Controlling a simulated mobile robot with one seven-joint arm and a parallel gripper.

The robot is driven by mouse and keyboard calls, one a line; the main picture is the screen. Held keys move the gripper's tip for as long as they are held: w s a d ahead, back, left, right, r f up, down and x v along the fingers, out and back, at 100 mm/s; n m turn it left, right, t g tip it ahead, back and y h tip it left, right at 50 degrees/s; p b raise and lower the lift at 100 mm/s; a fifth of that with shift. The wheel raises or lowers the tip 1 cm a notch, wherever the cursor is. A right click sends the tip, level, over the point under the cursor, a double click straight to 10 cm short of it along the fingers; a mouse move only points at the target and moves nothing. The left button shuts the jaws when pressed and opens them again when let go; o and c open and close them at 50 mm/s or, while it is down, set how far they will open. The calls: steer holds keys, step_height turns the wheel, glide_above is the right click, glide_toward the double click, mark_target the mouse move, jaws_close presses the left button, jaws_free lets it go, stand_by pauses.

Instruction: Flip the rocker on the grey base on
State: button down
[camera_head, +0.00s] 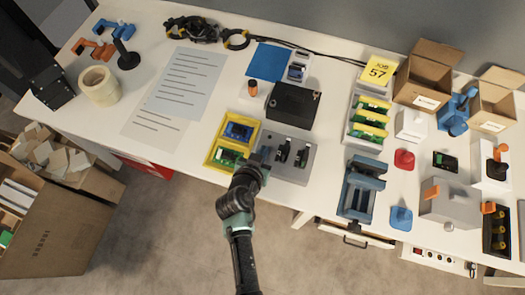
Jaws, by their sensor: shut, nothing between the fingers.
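A flat grey base (298,171) lies near the table's front edge, left of centre. Several dark upright parts with pale bits stand on it; a dark part (283,150) is near its middle and another (301,157) is to its right. They are too small to tell which is a rocker or how it is tilted. My gripper (264,156) is shut and empty, at the left edge of this base. My arm hides the base's front left corner. I cannot tell whether the fingertips touch it. A grey box (459,205) with an orange part (432,194) stands at the right.
A yellow tray (212,154) with circuit boards is just left of my gripper. A black box (292,104) stands behind the base. A blue-grey vise-like fixture (361,188) is to its right. Open cartons (425,82) stand at the back right. Papers (188,82) cover the left table.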

steer(key=shift+f, duration=0.15)
steer(key=shift+w, duration=0.1)
steer(key=shift+w+d+r, duration=0.15)
steer(key=shift+w, duration=0.2)
steer(key=shift+w+d+r, duration=0.1)
steer(key=shift+w, duration=0.25)
steer(key=shift+r+p, duration=0.25)
steer(key=shift+p, duration=0.15)
steer(key=r+p, duration=0.3)
steer(key=r, duration=0.1)
steer(key=shift+w+d, duration=0.15)
steer(key=shift+w, duration=0.2)
steer(key=w+r+v, duration=0.1)
steer(key=v, duration=0.8)
steer(key=shift+s+r, duration=0.2)
steer(key=shift+r, duration=0.15)
